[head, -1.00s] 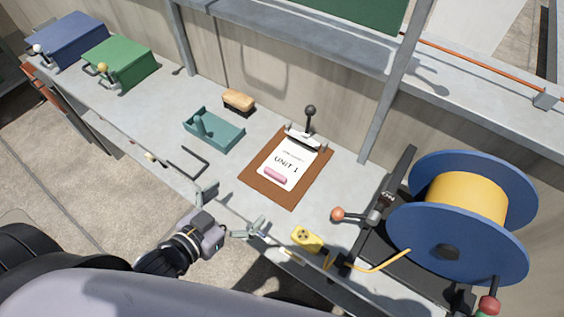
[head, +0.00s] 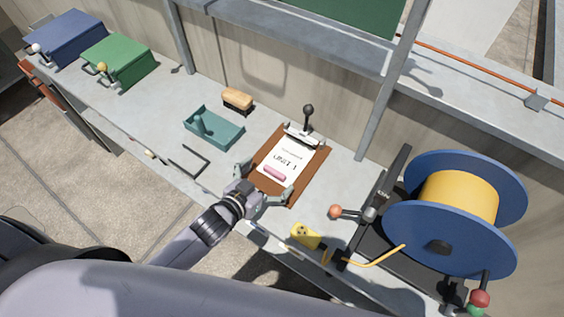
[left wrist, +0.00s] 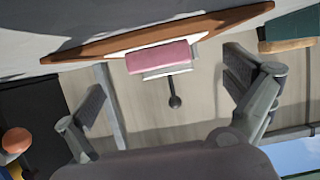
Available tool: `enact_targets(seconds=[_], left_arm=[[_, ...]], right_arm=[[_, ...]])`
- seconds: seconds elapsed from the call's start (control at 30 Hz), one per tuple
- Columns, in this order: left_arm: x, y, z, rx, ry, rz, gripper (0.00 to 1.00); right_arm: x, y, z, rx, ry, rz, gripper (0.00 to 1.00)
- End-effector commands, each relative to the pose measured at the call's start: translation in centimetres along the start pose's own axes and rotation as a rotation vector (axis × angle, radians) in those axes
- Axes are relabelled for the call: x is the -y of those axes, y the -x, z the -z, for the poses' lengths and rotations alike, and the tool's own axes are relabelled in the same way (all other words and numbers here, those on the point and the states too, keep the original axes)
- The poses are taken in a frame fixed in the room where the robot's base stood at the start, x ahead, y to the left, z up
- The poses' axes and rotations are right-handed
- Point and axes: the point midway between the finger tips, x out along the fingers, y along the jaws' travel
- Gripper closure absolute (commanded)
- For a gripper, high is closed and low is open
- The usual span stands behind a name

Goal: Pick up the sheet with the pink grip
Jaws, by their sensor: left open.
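The white sheet (head: 284,153), printed "UNIT 1", lies on a brown clipboard (head: 307,177) on the bench. The pink grip (head: 275,173) sits at the sheet's near edge; it also shows in the left wrist view (left wrist: 160,57). A clip with a black-knobbed lever (head: 308,109) stands at the clipboard's far end. My left gripper (head: 263,184) is open and empty at the clipboard's near edge, its fingers on either side of the pink grip's line. In the left wrist view the grip lies ahead, between the spread fingers (left wrist: 165,92), apart from both. My right gripper is not in view.
A teal tray (head: 228,140) and a wooden brush (head: 238,100) lie left of the clipboard. A yellow box (head: 305,235), an orange-knobbed lever (head: 336,212) and a blue cable reel (head: 480,240) are to the right. Green (head: 122,58) and blue (head: 68,38) boxes stand far left.

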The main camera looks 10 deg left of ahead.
Motion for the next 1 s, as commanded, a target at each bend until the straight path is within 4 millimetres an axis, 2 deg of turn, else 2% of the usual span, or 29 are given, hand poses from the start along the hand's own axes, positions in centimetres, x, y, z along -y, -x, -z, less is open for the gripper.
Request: enact_targets(seconds=[0.17, 0.43, 1.0], left_arm=[[0.0, -1.8, 0.1, -0.001, 0.0, 0.0, 0.0], [0.0, -2.0, 0.0, -0.001, 0.001, -0.001, 0.01], [0.0, -2.0, 0.0, 0.0, 0.001, -0.001, 0.39]], right_arm=[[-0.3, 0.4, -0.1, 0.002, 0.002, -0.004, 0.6], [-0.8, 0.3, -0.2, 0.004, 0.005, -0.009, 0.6], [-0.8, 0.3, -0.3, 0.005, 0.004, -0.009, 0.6]])
